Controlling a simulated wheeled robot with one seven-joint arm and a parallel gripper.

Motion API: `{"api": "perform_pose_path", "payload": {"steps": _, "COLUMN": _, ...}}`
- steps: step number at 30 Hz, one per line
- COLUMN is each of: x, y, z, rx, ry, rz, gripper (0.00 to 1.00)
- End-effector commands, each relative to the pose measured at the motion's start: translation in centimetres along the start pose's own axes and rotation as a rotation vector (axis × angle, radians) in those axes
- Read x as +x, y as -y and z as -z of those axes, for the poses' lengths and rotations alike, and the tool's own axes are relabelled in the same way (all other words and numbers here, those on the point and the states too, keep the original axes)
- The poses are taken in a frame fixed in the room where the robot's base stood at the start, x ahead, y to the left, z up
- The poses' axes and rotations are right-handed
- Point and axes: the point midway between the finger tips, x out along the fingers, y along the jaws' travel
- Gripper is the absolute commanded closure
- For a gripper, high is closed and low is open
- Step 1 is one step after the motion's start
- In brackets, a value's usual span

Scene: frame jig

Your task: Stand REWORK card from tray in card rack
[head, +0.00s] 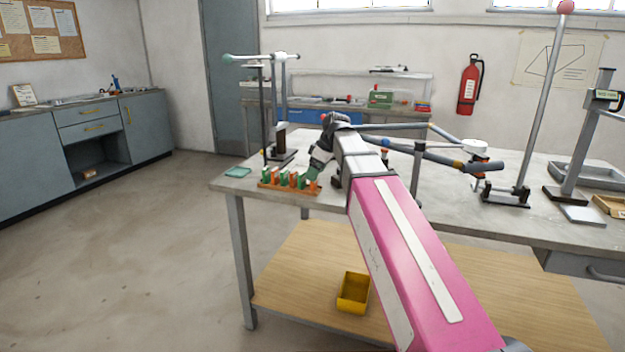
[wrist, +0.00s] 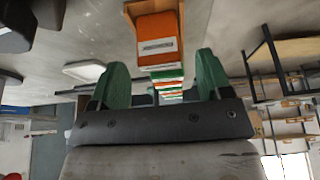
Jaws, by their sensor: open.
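The card rack (head: 290,187) is a low wooden strip near the left front corner of the workbench. Several orange and green cards stand upright in it, in a row. In the wrist view an orange card (wrist: 157,40) with a white label is nearest, with green and orange cards lined up behind it; the label is too small to read. My gripper (head: 314,174) is at the right end of the rack. Its two green fingers (wrist: 156,80) are open, with the row of cards showing between them and nothing clearly gripped. I cannot tell which card is REWORK.
A teal flat piece (head: 238,172) lies left of the rack at the bench corner. A thin black stand (head: 264,115) rises behind the rack. A grey tray (head: 590,175) and a tan tray (head: 610,206) are at the far right. A yellow bin (head: 353,293) sits on the lower shelf.

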Motion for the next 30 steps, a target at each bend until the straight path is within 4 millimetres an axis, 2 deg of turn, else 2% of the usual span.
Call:
{"api": "perform_pose_path", "payload": {"steps": 6, "x": -3.9, "y": -0.1, "z": 0.0, "rx": 0.0, "ry": -0.001, "rz": -0.001, "gripper": 0.28}}
{"api": "perform_pose_path", "payload": {"steps": 13, "x": -6.8, "y": -0.1, "z": 0.0, "rx": 0.0, "ry": -0.001, "rz": -0.001, "gripper": 0.28}}
{"api": "perform_pose_path", "payload": {"steps": 19, "x": -7.8, "y": 0.0, "z": 0.0, "rx": 0.001, "ry": 0.0, "rz": 0.001, "gripper": 0.28}}
{"api": "perform_pose_path", "payload": {"steps": 30, "x": -7.8, "y": 0.0, "z": 0.0, "rx": 0.0, "ry": 0.0, "rz": 0.001, "gripper": 0.28}}
